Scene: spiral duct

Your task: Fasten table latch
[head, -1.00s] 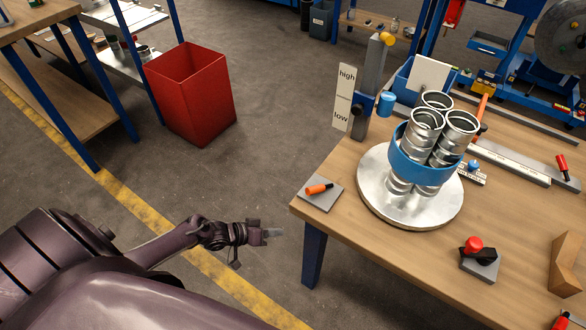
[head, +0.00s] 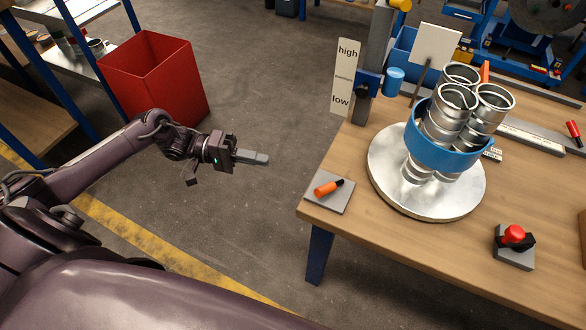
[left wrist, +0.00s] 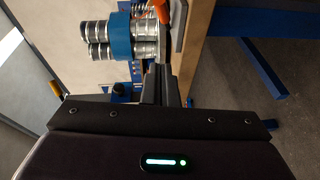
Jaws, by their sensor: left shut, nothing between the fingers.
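A small latch with an orange and black handle (head: 328,188) lies on a grey plate (head: 339,203) at the table's near-left corner. An orange handle (left wrist: 162,12) also shows at the top of the left wrist view. Beside the latch, a round silver turntable (head: 400,195) carries several metal duct pieces (head: 450,115) inside a blue ring (head: 440,155). My left gripper (head: 265,158) is shut and empty, in the air left of the table corner, apart from the latch. Its fingers (left wrist: 163,75) point towards the table in the left wrist view. My right gripper is out of view.
A red knob on a black and grey base (head: 514,240) stands on the wooden table (head: 430,240) at right. A post with a high/low sign (head: 344,78) rises at the table's back left. A red bin (head: 155,80) stands behind my left arm. The floor between is clear.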

